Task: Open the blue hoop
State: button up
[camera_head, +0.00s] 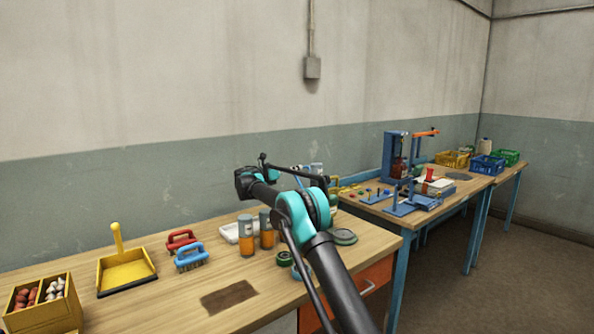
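My arm reaches up from the bottom over the near table. Its dark far end, with my gripper (322,181), appears above the table's back right part. The fingers are too small to read, and no held thing can be made out.
A farther table carries a blue stand (393,160) and crates (487,165).

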jog(key=shift+x, duration=1)
grip_shut()
